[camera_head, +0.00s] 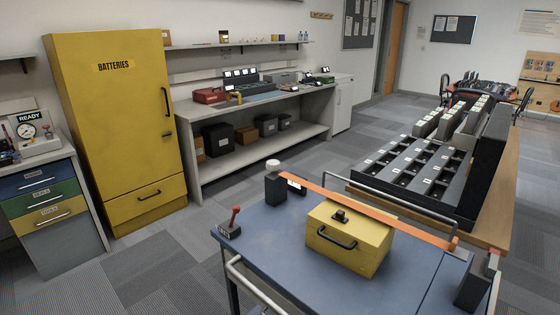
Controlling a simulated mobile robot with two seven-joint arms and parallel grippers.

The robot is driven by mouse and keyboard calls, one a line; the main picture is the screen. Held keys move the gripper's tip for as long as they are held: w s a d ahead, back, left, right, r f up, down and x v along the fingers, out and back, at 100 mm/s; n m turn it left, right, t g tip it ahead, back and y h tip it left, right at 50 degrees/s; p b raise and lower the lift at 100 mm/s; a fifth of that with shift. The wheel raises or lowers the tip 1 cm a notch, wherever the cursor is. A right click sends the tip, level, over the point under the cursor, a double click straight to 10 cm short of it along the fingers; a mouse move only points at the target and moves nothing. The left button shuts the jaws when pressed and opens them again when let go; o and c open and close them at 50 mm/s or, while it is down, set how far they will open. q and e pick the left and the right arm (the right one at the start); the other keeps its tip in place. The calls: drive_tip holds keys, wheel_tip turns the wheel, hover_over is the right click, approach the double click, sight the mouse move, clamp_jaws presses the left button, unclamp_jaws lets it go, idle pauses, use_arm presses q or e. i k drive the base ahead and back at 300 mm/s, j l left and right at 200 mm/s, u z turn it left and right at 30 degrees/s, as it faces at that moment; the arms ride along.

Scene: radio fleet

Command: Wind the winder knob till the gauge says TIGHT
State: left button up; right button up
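A dark winder post (275,190) stands at the back left corner of a blue-topped cart (265,240). A pale round knob (273,164) sits on top of it. A small white plate with a dark mark (296,184), perhaps the gauge, is beside the post; its wording is too small to read. An orange strap (375,208) runs from the post to the cart's right side. It passes behind or over the far edge of a yellow box (350,240) with a black handle; I cannot tell whether it touches the box. Neither of my grippers is in view.
A red-handled lever (233,222) stands at the cart's left corner, and grey rails edge the cart. A radio rack (420,165) is behind it. A yellow BATTERIES cabinet (115,130) and a drawer unit with a READY dial (27,130) are left. Carpet lies clear between.

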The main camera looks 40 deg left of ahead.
sight(271, 166)
drive_tip(key=i+j, duration=0.1)
drive_tip(key=j, duration=0.45)
drive_tip(key=i+j+z, duration=0.15)
drive_tip(key=j, duration=1)
drive_tip(key=i+z, duration=0.05)
drive_tip(key=i, duration=0.05)
